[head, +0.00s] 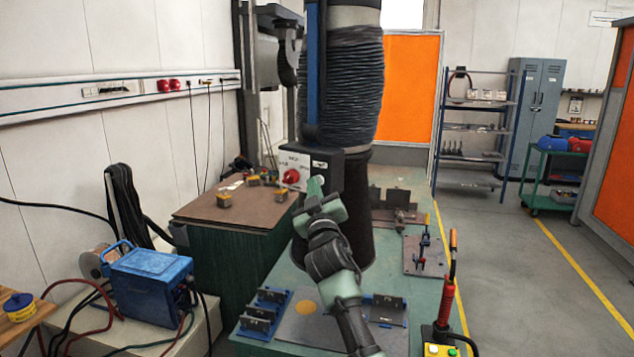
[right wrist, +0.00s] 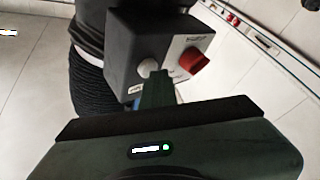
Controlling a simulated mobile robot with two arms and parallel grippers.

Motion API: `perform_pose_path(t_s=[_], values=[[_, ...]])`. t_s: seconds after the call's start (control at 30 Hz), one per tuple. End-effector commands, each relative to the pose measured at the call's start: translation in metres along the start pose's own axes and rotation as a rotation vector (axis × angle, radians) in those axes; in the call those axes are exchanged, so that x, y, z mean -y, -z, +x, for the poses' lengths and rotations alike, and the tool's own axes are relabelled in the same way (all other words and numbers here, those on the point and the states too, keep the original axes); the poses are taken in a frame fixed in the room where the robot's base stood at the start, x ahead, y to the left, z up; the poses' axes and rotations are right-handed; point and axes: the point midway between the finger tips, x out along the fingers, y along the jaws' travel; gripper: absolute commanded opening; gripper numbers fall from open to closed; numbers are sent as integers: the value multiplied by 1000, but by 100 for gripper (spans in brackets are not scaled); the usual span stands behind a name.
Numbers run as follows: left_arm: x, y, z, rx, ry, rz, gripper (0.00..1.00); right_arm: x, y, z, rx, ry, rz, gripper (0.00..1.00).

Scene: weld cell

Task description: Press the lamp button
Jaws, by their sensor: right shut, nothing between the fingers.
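A dark control box (head: 325,160) with a pale front hangs against the black ribbed column. It carries a red rotary knob (head: 291,176), which also shows in the right wrist view (right wrist: 193,61). A pale round button (right wrist: 149,67), apparently the lamp button, sits beside the knob in the right wrist view. My right gripper (head: 316,187) is shut and empty, in front of the box's lower part. In the right wrist view its fingertips (right wrist: 158,76) are right at the button and partly cover it. I cannot tell whether they touch. My left gripper is not in view.
A green bench (head: 280,347) with blue-based fixtures (head: 262,310) lies below my arm. A brown-topped table (head: 220,208) stands left of the column. A red-handled lever (head: 448,300) stands at the bench's right edge. The floor at right is open.

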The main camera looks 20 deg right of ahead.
Motion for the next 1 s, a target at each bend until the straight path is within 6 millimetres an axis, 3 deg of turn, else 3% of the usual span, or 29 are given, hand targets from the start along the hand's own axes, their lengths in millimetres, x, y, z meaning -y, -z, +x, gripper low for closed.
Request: perform_pose_path(t_s=[0.57,1.0], values=[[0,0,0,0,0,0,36,8,7,-10,0,1,0,0],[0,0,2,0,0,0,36,30,28,-40,0,2,1,0]])
